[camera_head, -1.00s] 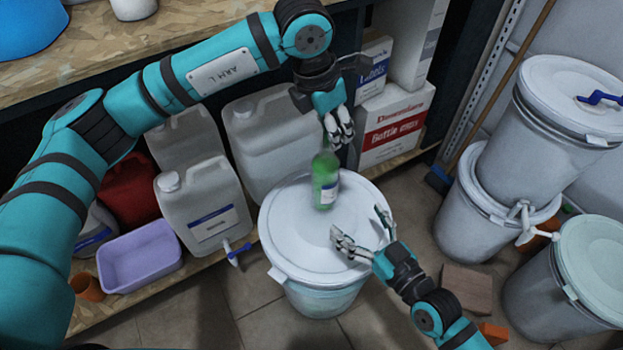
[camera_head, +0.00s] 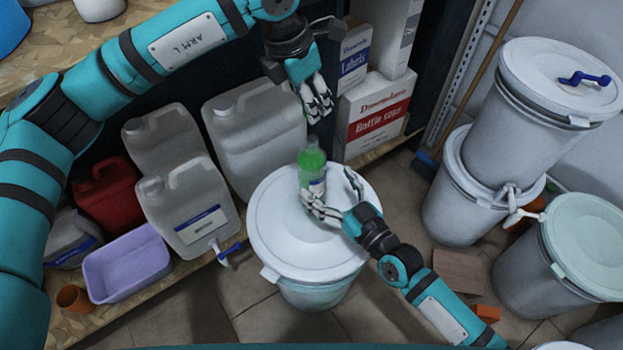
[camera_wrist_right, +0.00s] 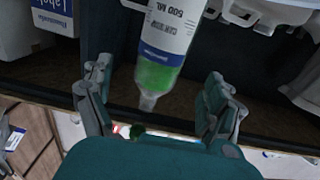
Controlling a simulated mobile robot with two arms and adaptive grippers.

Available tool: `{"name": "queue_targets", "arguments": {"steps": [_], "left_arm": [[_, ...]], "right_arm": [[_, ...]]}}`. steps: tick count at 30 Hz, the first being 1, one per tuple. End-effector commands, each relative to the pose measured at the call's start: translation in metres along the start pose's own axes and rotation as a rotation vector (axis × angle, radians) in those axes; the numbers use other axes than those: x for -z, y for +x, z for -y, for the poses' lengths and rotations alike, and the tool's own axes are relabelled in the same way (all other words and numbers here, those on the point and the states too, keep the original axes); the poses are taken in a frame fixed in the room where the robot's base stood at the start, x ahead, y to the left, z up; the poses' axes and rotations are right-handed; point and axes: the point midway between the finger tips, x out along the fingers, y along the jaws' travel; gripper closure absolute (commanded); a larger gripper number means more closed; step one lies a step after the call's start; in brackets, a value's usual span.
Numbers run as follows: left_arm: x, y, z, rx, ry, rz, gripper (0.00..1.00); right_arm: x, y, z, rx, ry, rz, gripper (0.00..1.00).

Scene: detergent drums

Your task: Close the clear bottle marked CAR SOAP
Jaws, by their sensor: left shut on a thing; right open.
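The clear bottle with green liquid (camera_head: 312,165) stands upright on the white drum lid (camera_head: 275,225). In the right wrist view the bottle (camera_wrist_right: 160,72) appears upside down, with a "CAR SOAP 500 ML" label; no cap shows on its narrow neck. My left gripper (camera_head: 318,104) is above the bottle, apart from its top. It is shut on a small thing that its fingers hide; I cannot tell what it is. My right gripper (camera_head: 338,198) is open beside the lower part of the bottle. Its spread fingers (camera_wrist_right: 160,105) show either side of the neck in the wrist view.
Behind the drum are large jugs (camera_head: 187,200), a red canister (camera_head: 107,195) and a lilac tub (camera_head: 127,264) on a low shelf. Cardboard boxes (camera_head: 375,118) stand behind the bottle. Stacked drums (camera_head: 545,100) stand at right. The lid's front is clear.

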Motion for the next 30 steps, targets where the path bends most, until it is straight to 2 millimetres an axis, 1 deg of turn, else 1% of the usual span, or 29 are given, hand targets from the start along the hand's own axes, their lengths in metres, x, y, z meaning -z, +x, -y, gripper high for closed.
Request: {"name": "queue_targets", "arguments": {"steps": [1, 3, 6, 10, 15, 24, 30], "left_arm": [[0.0, 0.0, 0.0, 0.0, 0.0, 0.0, 0.77], [0.0, 0.0, 0.0, 0.0, 0.0, 0.0, 0.77], [0.0, 0.0, 0.0, 0.0, 0.0, 0.0, 0.77], [0.0, 0.0, 0.0, 0.0, 0.0, 0.0, 0.77], [0.0, 0.0, 0.0, 0.0, 0.0, 0.0, 0.77], [0.0, 0.0, 0.0, 0.0, 0.0, 0.0, 0.77], [0.0, 0.0, 0.0, 0.0, 0.0, 0.0, 0.77]], "right_arm": [[0.002, 0.012, 0.0, 0.0, 0.001, -0.005, 0.11], [0.002, 0.025, 0.0, 0.0, 0.001, -0.004, 0.11], [0.001, 0.041, 0.001, 0.001, 0.001, -0.002, 0.11], [0.001, 0.056, 0.001, 0.0, 0.001, -0.002, 0.11], [0.0, 0.065, 0.001, 0.001, 0.001, 0.0, 0.11], [0.0, 0.066, 0.001, 0.001, 0.0, 0.0, 0.11], [0.0, 0.066, 0.001, 0.001, 0.0, 0.0, 0.37]]}}
